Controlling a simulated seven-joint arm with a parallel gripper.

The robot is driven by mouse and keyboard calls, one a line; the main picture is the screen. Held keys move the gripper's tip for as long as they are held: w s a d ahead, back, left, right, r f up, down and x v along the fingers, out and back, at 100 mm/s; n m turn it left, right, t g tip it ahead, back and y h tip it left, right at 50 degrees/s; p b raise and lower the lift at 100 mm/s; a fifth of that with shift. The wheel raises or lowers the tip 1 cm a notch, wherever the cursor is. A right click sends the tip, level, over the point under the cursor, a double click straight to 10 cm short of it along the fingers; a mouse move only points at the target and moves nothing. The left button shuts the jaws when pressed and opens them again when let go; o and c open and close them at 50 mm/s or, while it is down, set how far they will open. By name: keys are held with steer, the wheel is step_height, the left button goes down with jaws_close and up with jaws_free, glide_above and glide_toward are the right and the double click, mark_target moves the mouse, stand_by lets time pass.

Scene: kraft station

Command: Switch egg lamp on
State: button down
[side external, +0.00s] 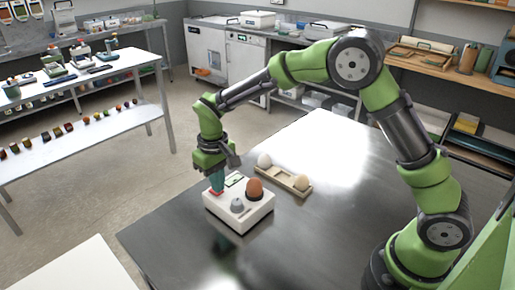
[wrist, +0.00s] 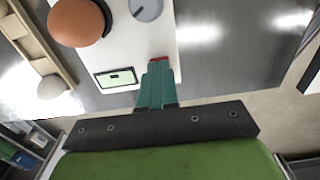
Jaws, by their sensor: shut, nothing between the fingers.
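The egg lamp is a white box (side external: 238,221) on the dark metal table. A brown egg (side external: 255,188) sits on its top, beside a grey knob (side external: 237,204) and a small green display (side external: 235,180). A red switch (side external: 216,193) is at one corner of the top, and in the wrist view the red switch (wrist: 159,59) shows just past my fingertips. My gripper (side external: 217,187) points down there with its teal fingers shut and empty. Whether the fingertips touch the switch I cannot tell, as they partly hide it. The display (wrist: 115,78) is also clear in the wrist view.
The table's (side external: 310,240) right and far parts are clear. Other benches with clutter stand well away.

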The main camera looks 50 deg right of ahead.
mark_target(226, 199)
steer(key=shift+f, duration=0.5)
steer(key=shift+r, duration=3.55)
steer(key=shift+w, duration=0.1)
steer(key=s+d+r+m+t+y, duration=0.1)
steer(key=s+d+r+m+t, duration=0.1)
steer(key=s, duration=0.9)
steer(key=s+d+r+m+t+y, duration=0.1)
steer(key=s+d+r+t, duration=0.4)
steer(key=s, duration=0.6)
step_height(226, 199, up, 4)
steer(key=shift+s+d+f+m, duration=0.15)
steer(key=shift+s+d+m, duration=0.25)
steer(key=shift+d, duration=0.55)
